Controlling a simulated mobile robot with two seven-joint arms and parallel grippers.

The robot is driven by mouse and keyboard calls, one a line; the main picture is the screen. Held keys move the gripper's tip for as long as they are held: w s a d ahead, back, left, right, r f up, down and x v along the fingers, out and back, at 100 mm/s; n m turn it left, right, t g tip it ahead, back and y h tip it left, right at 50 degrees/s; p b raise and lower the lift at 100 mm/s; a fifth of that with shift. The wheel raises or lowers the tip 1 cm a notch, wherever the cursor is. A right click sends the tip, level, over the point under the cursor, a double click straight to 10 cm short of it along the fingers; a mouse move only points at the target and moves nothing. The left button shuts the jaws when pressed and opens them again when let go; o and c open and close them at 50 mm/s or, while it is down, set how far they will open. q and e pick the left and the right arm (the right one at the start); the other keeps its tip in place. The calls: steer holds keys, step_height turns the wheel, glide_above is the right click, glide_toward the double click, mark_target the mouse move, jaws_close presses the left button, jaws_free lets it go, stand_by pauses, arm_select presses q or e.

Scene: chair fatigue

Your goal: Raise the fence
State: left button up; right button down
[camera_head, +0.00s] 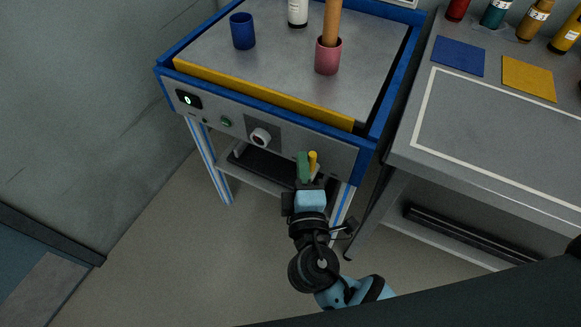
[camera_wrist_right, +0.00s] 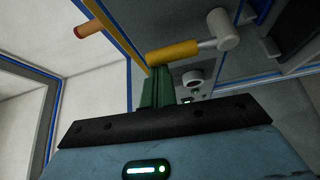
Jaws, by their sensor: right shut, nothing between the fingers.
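A yellow bar (camera_head: 262,94), apparently the fence, lies along the front edge of the blue-framed metal table top (camera_head: 285,65). A yellow handle (camera_head: 313,159) sticks out low at the right of the table's front panel. In the right wrist view the yellow handle (camera_wrist_right: 175,52) joins a pale grey round hub (camera_wrist_right: 223,29). My right gripper (camera_head: 303,162) has green fingers, shut and empty, just left of the handle in the head view. In the right wrist view the fingers (camera_wrist_right: 157,88) are close to the handle; I cannot tell whether they touch it. My left gripper is not in view.
The grey front panel has a round white knob (camera_head: 260,137), a green button (camera_head: 226,121) and a lit display (camera_head: 188,99). A grey bench (camera_head: 500,140) adjoins at right.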

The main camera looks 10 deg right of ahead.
steer(key=shift+s+d, duration=0.4)
steer(key=shift+d, duration=0.25)
steer(key=shift+s+d+f+b, duration=0.25)
steer(key=shift+s+d+b, duration=0.15)
steer(key=shift+d, duration=0.15)
steer(key=shift+s+d+f+b, duration=0.2)
steer(key=shift+s+d+b, duration=0.2)
steer(key=shift+d, duration=0.1)
steer(key=shift+d, duration=0.1)
